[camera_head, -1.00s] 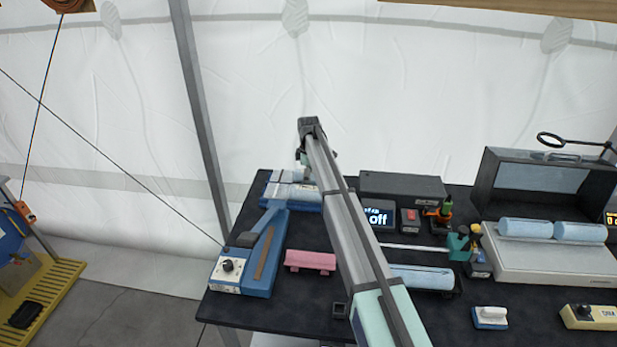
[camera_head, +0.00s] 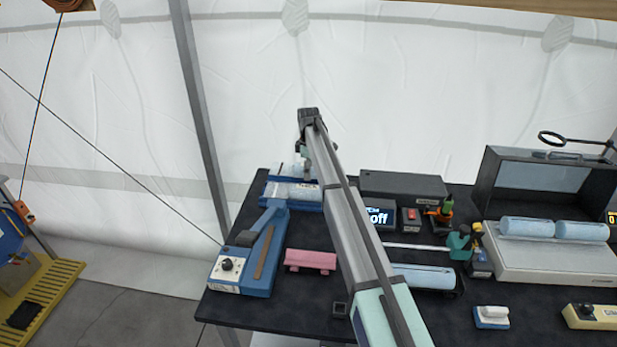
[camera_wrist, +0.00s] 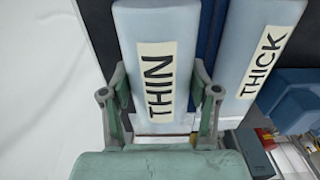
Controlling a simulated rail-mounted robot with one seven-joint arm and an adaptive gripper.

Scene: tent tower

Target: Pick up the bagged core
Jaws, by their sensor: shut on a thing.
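The pale blue-grey bagged core (camera_wrist: 148,20) with a THIN label is between the two green fingers of my gripper (camera_wrist: 160,85) in the wrist view. My gripper is shut on it. A similar core labelled THICK (camera_wrist: 262,50) lies beside it on the right, apart from the fingers. In the head view my gripper (camera_head: 303,158) is at the back left of the table, and the held core (camera_head: 283,169) shows just above the blue tray (camera_head: 273,202). The THICK core (camera_head: 295,193) rests in that tray. My arm hides part of this area.
A black box (camera_head: 402,187) and a display reading off (camera_head: 380,215) stand right of the tray. A large machine with blue rolls (camera_head: 540,265) fills the right. White tent wall is behind.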

